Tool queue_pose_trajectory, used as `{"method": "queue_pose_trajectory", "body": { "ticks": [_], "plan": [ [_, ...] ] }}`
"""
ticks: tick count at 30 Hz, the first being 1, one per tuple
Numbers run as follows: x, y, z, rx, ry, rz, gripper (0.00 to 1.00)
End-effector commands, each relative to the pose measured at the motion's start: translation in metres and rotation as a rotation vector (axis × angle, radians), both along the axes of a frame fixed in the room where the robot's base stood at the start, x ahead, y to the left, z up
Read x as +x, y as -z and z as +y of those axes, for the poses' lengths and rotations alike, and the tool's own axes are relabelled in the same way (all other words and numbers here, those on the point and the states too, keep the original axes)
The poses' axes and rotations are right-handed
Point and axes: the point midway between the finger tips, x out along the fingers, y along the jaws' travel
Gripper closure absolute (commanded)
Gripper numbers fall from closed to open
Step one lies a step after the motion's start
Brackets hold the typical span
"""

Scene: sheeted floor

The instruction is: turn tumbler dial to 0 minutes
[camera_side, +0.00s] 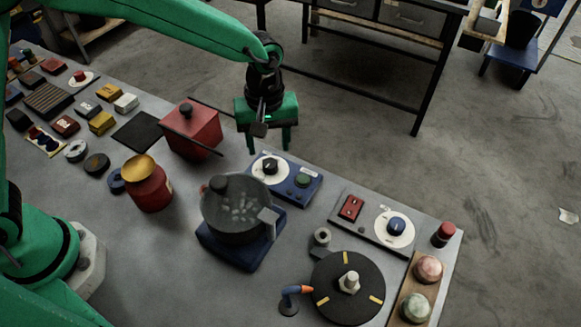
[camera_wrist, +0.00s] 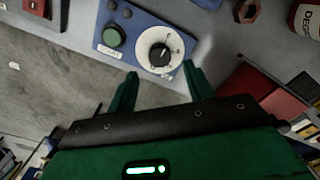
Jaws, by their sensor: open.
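A black dial (camera_side: 270,166) on a white round face sits on a blue box (camera_side: 312,190), beside a green button (camera_side: 303,180). In the wrist view the dial (camera_wrist: 160,55) has a pale pointer line slanting up and right; the marks around it are too small to read. A second dial, a blue knob (camera_side: 397,225) on a white face, sits on a grey panel (camera_side: 345,229). I cannot tell from labels which is the tumbler dial. My gripper (camera_side: 268,149) is open and empty above the black dial; its fingers (camera_wrist: 160,76) point down, apart from it.
A red box (camera_side: 194,130) with a black knob stands left of my gripper. A grey pot (camera_side: 236,211) stands on a blue base in front. The grey panel has a red switch (camera_side: 351,207). A black turntable (camera_side: 347,300) is nearer the front.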

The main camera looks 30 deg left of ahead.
Motion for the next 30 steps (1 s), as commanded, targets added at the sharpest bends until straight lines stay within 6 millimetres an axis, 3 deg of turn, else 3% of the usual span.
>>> {"method": "queue_pose_trajectory", "body": {
  "ticks": [7,22,30],
  "plan": [
    [0.0,-0.024,0.0,-0.001,0.0,-0.001,0.48],
    [0.0,-0.029,0.002,-0.002,0.003,-0.003,0.48],
    [-0.005,-0.055,0.026,-0.019,0.053,-0.04,0.48]
  ]
}}
